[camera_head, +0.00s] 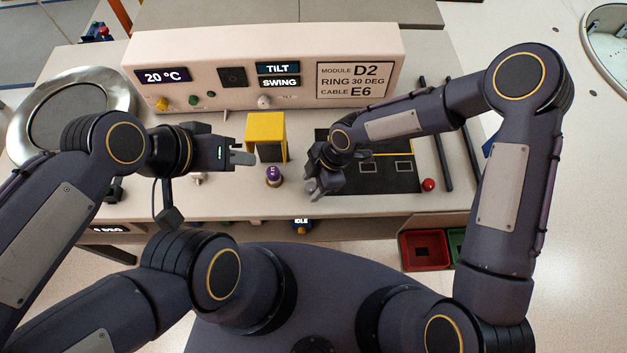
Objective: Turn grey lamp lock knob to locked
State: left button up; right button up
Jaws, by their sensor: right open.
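I cannot make out for sure which part is the grey lamp lock knob. A small pale knob (264,101) sits on the lower front of the cream console, above the yellow block. My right gripper (313,188) points down over the table at the left edge of the black mat, open, with nothing clear between its fingers; it hides what lies right under it. My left gripper (245,158) points right, just left of the yellow block and apart from it. Its fingers lie close together in this view, and whether they are shut is unclear.
The cream console (215,45) spans the back of the table. A yellow block (265,130) and a purple-topped knob (273,174) stand between my grippers. A black mat (400,180), a red ball knob (429,185) and dark rods (441,150) lie right. A round metal dish (113,80) is left.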

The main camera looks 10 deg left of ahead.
jog(key=shift+c, duration=0.2)
jog(key=c, duration=0.9)
jog(key=shift+f+m+b, duration=0.1)
jog(key=shift+m+b, duration=0.2)
jog(key=shift+b, duration=0.4)
jog(key=shift+c, duration=0.2)
jog(key=m+t+b, duration=0.1)
jog(key=m+b, duration=0.3)
jog(key=b, duration=0.2)
jog(key=m+t+b, duration=0.2)
jog(key=m+b, duration=0.3)
jog(key=b, duration=0.2)
jog(key=m+t+b, duration=0.2)
jog(key=m+b, duration=0.2)
jog(key=b, duration=0.2)
jog(key=shift+s+a+b, duration=0.1)
jog(key=shift+s+b, duration=0.2)
jog(key=shift+s, duration=0.1)
jog(key=shift+m+t+h+b, duration=0.65)
jog(key=shift+m+b, duration=0.85)
jog(key=shift+m, duration=0.6)
jog(key=o, duration=1)
